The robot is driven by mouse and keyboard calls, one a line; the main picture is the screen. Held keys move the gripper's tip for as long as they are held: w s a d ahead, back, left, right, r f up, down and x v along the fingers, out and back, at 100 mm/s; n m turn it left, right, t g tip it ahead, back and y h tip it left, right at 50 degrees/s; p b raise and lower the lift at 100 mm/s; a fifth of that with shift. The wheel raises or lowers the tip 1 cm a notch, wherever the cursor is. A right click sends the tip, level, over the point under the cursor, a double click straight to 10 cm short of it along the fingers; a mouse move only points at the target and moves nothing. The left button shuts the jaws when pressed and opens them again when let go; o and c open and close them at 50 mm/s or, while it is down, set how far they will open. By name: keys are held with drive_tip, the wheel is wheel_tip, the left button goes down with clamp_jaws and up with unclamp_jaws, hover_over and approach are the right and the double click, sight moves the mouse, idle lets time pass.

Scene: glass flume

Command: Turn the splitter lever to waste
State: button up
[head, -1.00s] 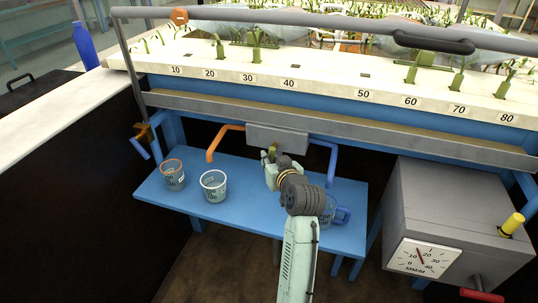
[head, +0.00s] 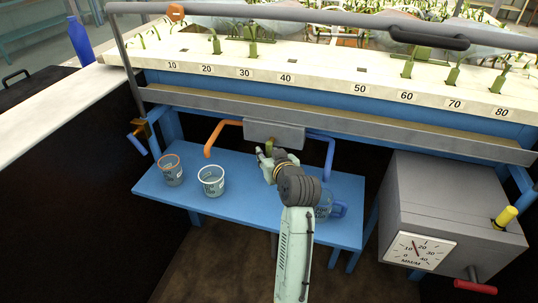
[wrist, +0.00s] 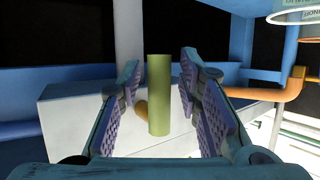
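The splitter is a grey box (head: 274,134) under the flume's front edge, with an orange pipe (head: 222,132) on its left and a blue pipe (head: 329,155) on its right. Its lever (head: 270,144) is a short yellow-green bar in front of the box, partly hidden by my gripper (head: 267,154). In the wrist view the lever (wrist: 159,95) stands upright between the two fingers of my gripper (wrist: 160,82). The fingers are open, with a visible gap on each side of the lever. I cannot read any waste marking on the splitter.
A blue bench (head: 240,208) lies below, holding an orange-rimmed cup (head: 171,170), a white-rimmed cup (head: 211,181) and a blue-handled jug (head: 325,207) partly behind my arm. A grey gauge box (head: 450,205) stands at right. The grey flume rail (head: 340,124) runs above.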

idle(0.3)
drive_tip(key=v, duration=1.2)
